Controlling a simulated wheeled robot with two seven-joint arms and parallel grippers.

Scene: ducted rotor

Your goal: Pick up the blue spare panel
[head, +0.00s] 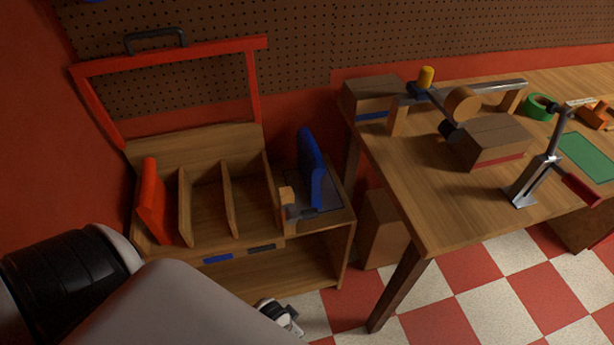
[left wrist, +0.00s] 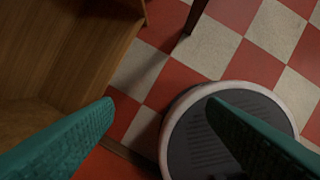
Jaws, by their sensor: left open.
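The blue spare panel (head: 312,170) stands upright, slightly tilted, at the right end of the wooden rack (head: 230,280) in the head view. A small wooden block and a dark metal plate are at its foot. My left gripper (left wrist: 160,104) is open, with its two teal fingers wide apart and nothing between them. It points down past the rack's edge over the floor, apart from the panel. The panel does not show in the left wrist view. My left arm crosses the lower left of the head view. My right gripper is not in view.
A red panel (head: 152,203) leans in the rack's left slot; the middle slots look empty. A red frame with a dark handle rises behind. The workbench (head: 435,215) with a clamp stand (head: 540,170) is at right. A wooden box (head: 382,230) stands beneath it. Checkered floor is open in front.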

